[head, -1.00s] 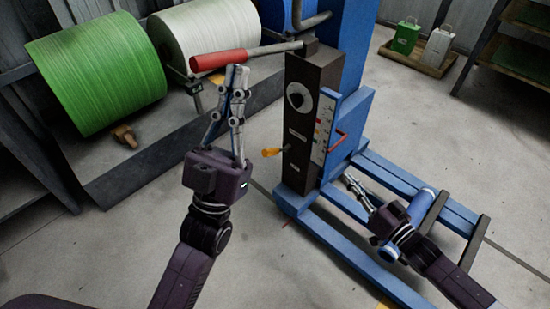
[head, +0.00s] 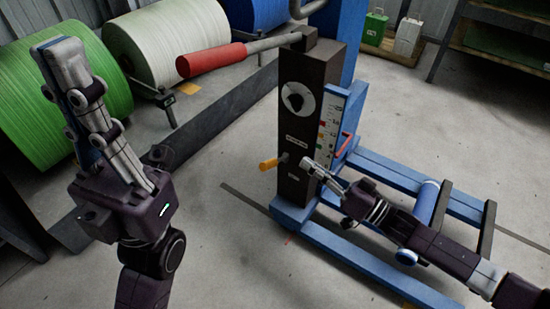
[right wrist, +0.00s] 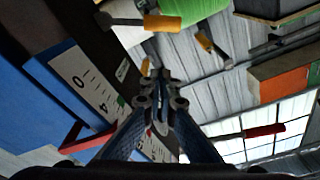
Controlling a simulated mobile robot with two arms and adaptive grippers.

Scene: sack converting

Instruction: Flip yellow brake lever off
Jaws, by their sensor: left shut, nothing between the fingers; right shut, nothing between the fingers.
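The yellow brake lever (head: 268,164) juts to the left from the lower part of the dark control column (head: 305,120) in the head view. In the right wrist view a yellow handle (right wrist: 162,22) on a grey shaft appears to be this lever. My right gripper (head: 308,163) is shut and empty, its tips close to the column's front, right of the lever; contact cannot be told. Its closed fingers also show in the right wrist view (right wrist: 160,85). My left gripper (head: 60,55) is shut and empty, raised at the far left, well away from the column.
A long lever with a red handle (head: 210,60) reaches left from the column's top. A small red lever (head: 345,145) sits beside the scale panel (head: 328,125). Blue frame rails (head: 350,255) lie low at right. Green (head: 30,120) and white (head: 175,38) rolls stand behind.

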